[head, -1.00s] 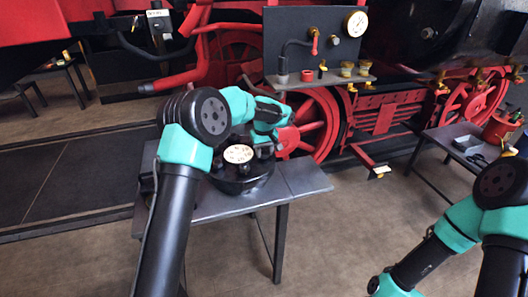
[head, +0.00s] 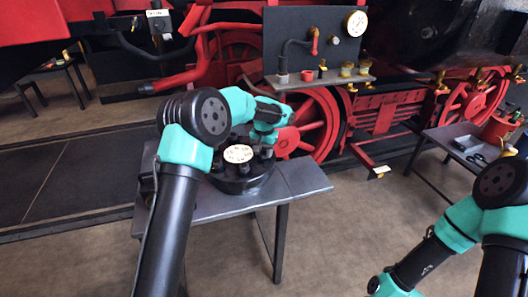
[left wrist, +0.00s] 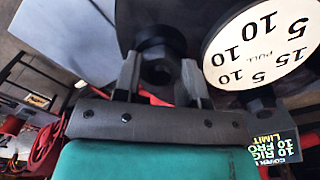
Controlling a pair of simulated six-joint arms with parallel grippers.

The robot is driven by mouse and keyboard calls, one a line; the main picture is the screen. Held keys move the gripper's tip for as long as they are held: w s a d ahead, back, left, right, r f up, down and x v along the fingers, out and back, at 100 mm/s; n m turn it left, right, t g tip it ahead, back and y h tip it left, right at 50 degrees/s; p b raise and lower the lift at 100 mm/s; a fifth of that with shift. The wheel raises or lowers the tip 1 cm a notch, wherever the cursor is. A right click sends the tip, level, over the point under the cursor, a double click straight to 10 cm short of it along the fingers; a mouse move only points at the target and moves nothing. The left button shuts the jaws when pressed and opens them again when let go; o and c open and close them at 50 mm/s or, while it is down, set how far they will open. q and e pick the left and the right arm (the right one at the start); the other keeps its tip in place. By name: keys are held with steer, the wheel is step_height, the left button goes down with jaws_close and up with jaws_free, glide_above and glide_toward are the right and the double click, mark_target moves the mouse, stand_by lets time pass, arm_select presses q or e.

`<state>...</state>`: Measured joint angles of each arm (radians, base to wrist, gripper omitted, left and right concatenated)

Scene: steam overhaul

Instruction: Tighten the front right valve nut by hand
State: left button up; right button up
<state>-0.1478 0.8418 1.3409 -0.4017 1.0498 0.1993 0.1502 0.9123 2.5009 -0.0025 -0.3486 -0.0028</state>
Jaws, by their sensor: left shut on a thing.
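A round black valve cover (head: 240,183) sits on the grey work table, with a white printed disc (head: 238,153) on top and several dark nuts around it. In the left wrist view the disc (left wrist: 262,42) shows numbers 5, 10 and 15. My left gripper (head: 267,141) reaches over the cover's right side, its fingers partly hidden by its own arm. In the left wrist view its two fingers (left wrist: 160,80) are shut on a dark valve nut (left wrist: 156,55), one on each side. I cannot tell from the picture whether the nut turns. My right gripper is out of view.
The grey table (head: 300,180) is bare at its right end. A black panel (head: 300,42) with a gauge (head: 356,23) stands behind, before red wheels. A side table (head: 440,137) at right holds a red pot (head: 500,127). A printed label (left wrist: 272,148) shows beside the disc.

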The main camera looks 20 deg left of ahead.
mark_target(264, 151)
arm_select(q)
steer(key=m, duration=0.3)
steer(key=shift+m, duration=0.3)
stand_by(0.4)
steer(key=o, duration=0.9)
steer(key=shift+o, duration=0.2)
steer(key=shift+r, duration=0.1)
step_height(264, 151, up, 17)
steer(key=shift+r, duration=0.15)
